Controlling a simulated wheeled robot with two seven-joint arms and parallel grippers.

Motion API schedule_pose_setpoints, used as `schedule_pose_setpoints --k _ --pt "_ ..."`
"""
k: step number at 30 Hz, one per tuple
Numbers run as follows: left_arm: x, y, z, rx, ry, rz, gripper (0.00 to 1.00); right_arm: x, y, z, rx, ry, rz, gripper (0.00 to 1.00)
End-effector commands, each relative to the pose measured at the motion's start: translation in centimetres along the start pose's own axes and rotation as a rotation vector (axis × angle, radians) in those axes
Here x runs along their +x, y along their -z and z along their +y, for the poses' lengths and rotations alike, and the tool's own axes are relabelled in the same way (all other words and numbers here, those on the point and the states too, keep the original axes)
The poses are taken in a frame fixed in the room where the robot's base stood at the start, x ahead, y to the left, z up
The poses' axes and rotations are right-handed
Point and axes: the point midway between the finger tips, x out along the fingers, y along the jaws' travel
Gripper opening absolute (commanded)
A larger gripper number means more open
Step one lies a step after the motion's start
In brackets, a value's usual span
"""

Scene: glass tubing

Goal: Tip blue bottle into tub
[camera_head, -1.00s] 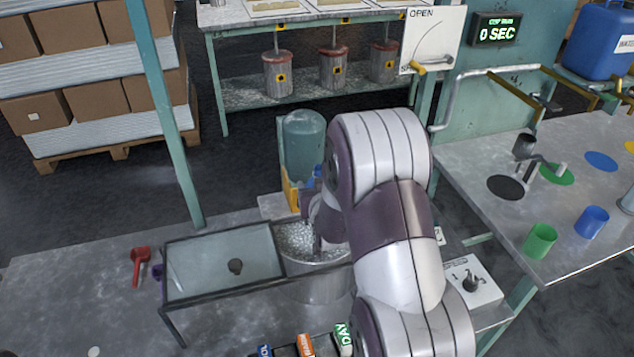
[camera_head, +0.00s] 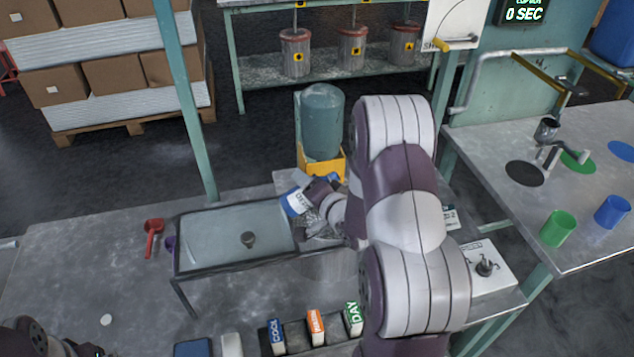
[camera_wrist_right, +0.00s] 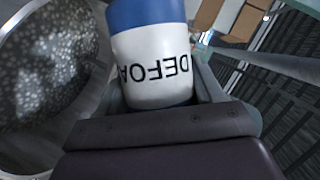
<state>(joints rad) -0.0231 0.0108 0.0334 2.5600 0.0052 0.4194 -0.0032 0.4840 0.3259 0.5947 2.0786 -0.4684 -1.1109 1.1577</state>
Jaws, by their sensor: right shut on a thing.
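The blue-and-white bottle (camera_head: 297,201), its label reading "DEFOA...", is held tilted by my right gripper (camera_head: 322,192). In the right wrist view the bottle (camera_wrist_right: 152,55) sits between the jaws of my right gripper (camera_wrist_right: 155,100), with its far end out of frame. The round metal tub (camera_head: 325,268) with pale, frothy contents is below and partly hidden by my right arm. In the right wrist view the tub (camera_wrist_right: 35,75) is left of the bottle, apart from it. Dark parts of my left arm show at the bottom left edge; its jaws are not visible.
A glassy rectangular tank (camera_head: 235,243) stands left of the tub. A large teal bottle on a yellow stand (camera_head: 322,125) is behind. Labelled blocks (camera_head: 315,328) are in front, and a knob box (camera_head: 485,270) is at right. The table's left part is mostly clear.

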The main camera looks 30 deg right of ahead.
Motion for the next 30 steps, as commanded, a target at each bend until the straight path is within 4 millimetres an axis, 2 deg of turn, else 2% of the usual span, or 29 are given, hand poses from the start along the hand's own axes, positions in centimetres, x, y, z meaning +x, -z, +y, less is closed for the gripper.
schedule_pose_setpoints --k 7,12,15,21,30 --pt "2.1 -0.2 0.0 0.0 0.0 0.0 0.96 1.1 -1.8 1.9 0.278 0.115 -0.048 0.31" --pt "3.8 -0.5 0.0 0.0 0.0 0.0 0.96 1.6 -2.5 3.5 0.589 0.243 -0.101 0.31" --pt "2.3 -0.3 0.0 0.0 0.0 0.0 0.96 1.0 -1.4 2.0 0.697 0.29 -0.12 0.31" --pt "1.8 -0.2 0.0 0.0 0.0 0.0 0.96 0.7 -0.8 1.6 0.832 0.345 -0.142 0.31" --pt "1.8 -0.2 0.0 0.0 0.0 0.0 0.96 0.6 -0.7 1.5 0.866 0.359 -0.149 0.31"
